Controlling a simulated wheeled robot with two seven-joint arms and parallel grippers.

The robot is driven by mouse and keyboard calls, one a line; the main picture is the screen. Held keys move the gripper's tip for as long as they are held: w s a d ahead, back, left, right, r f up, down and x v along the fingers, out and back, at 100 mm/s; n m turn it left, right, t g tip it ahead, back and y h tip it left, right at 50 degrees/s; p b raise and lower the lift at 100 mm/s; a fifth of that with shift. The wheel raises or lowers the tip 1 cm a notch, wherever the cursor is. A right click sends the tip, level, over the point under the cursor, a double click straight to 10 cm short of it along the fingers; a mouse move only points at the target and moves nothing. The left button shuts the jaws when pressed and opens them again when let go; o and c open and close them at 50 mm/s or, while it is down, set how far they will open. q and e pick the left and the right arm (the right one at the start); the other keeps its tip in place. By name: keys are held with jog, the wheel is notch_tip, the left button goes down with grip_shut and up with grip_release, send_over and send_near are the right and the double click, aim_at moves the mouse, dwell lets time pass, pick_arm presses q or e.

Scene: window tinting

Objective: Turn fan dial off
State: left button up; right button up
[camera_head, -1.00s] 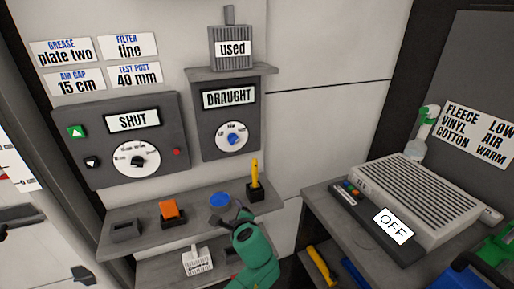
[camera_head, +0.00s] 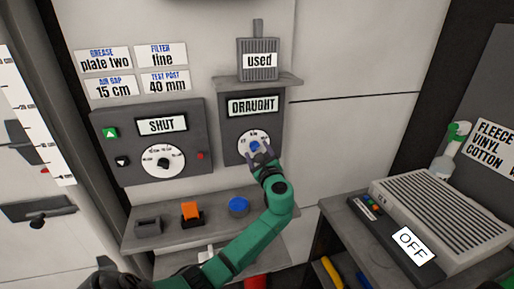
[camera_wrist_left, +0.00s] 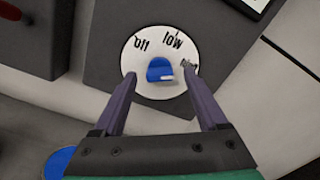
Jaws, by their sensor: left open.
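The fan dial is a blue knob (camera_head: 254,147) on a round white plate, on the grey panel labelled DRAUGHT (camera_head: 252,105). In the left wrist view the knob (camera_wrist_left: 159,70) sits below the marks "off" and "low", with a third mark partly hidden by the right finger. Its white pointer mark is at its lower right, on the side of that third mark. My left gripper (camera_head: 260,156) is open in front of the dial. Its two fingers (camera_wrist_left: 159,74) stand on either side of the knob, with visible gaps. I cannot tell how deep they reach. My right gripper is not in view.
A second panel reading SHUT (camera_head: 162,125), with a black knob (camera_head: 163,163), is to the left. Below is a shelf (camera_head: 160,235) with an orange block (camera_head: 191,211) and a blue round thing (camera_head: 238,205).

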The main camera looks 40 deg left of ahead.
pick_arm(q)
jog(key=shift+w+a, duration=0.35)
jog(key=shift+a, duration=0.2)
grip_shut()
jog(key=shift+f, duration=0.1)
